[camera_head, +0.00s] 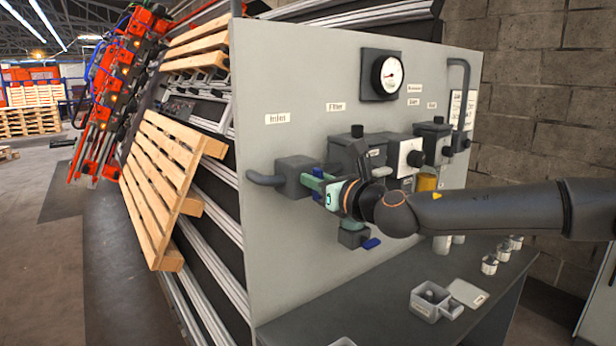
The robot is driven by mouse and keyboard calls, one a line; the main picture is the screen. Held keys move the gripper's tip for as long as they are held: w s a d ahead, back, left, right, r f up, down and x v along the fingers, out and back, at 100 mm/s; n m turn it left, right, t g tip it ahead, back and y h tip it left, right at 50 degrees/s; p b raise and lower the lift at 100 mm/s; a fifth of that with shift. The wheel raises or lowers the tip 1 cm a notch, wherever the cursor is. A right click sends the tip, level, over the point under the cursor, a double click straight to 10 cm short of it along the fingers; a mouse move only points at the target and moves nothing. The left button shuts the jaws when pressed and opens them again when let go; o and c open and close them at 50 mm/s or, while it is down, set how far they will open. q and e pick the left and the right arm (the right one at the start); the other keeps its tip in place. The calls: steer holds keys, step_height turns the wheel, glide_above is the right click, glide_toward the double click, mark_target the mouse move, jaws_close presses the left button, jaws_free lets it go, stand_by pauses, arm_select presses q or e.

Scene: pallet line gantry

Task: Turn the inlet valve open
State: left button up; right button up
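The inlet valve (293,176) is a dark grey block on the grey panel, with a pipe stub on its left, below a label that seems to read "Inlet" (278,118). My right gripper (318,188), with green parts, comes in from the right and is right at the valve's right side. The valve's handle cannot be told apart from the gripper's green parts. Whether the fingers are closed on a handle or only beside it cannot be told. My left gripper is not in view.
A round gauge (388,75) is above. A filter block (352,155) and other fittings sit right of the valve, partly behind my arm. A blue lever (371,243) is below my gripper. A grey bench (375,300) holds a small box (428,306) and cans.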

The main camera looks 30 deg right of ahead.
jaws_close()
